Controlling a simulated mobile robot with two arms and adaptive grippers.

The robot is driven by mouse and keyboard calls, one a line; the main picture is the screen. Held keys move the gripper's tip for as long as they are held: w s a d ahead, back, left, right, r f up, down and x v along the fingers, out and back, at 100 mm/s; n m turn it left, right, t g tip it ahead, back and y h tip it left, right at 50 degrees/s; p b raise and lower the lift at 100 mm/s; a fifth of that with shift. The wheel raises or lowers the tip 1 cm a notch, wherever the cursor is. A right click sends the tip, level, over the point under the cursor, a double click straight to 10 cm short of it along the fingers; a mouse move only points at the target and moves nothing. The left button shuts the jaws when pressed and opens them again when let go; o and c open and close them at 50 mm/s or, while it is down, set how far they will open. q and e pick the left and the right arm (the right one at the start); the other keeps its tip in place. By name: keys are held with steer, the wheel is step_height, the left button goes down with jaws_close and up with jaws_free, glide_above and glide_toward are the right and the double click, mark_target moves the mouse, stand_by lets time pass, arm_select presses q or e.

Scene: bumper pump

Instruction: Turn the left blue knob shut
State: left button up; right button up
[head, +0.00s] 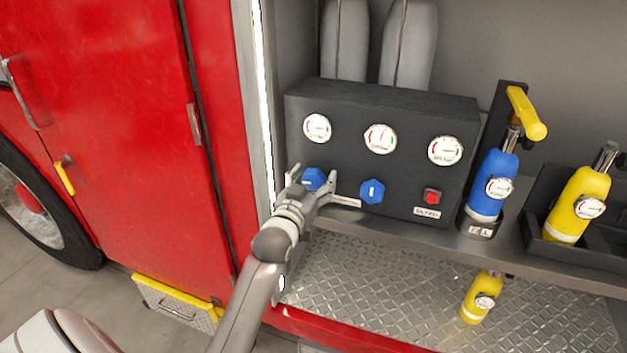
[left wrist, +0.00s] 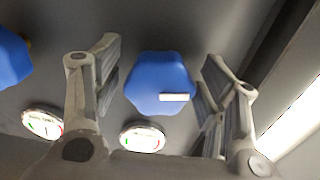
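The left blue knob (head: 314,179) is on the front of a dark panel box (head: 400,165), below the leftmost gauge. My left gripper (head: 311,184) is in front of it, fingers open to either side of the knob. In the left wrist view, the left blue knob (left wrist: 158,80) sits between the two open fingers of my left gripper (left wrist: 160,95), with a visible gap at the left finger; the right finger is close, and contact there is unclear. The knob's white mark lies horizontal in that view. My right gripper is not in view.
A second blue knob (head: 372,191) with an upright white mark and a red switch (head: 432,196) are to the right. Gauges (head: 380,139) line the panel above. A blue bottle (head: 490,185) stands beside the box. The lit door frame (head: 262,110) is close on the left.

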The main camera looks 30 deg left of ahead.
arm_select(q)
steer(key=c, duration=0.8)
steer(key=shift+m, duration=0.3)
steer(key=shift+r+m+p, duration=0.15)
steer(key=shift+m+p, duration=0.75)
steer(key=shift+m, duration=0.3)
steer(key=m+p, duration=0.2)
steer(key=m, duration=0.2)
steer(key=shift+a+m, duration=0.1)
steer(key=shift+m, duration=0.2)
steer(key=m+p, duration=0.2)
steer(key=m, duration=0.4)
steer(key=m+p, duration=0.1)
steer(key=m, duration=0.2)
steer(key=shift+m, duration=1.8)
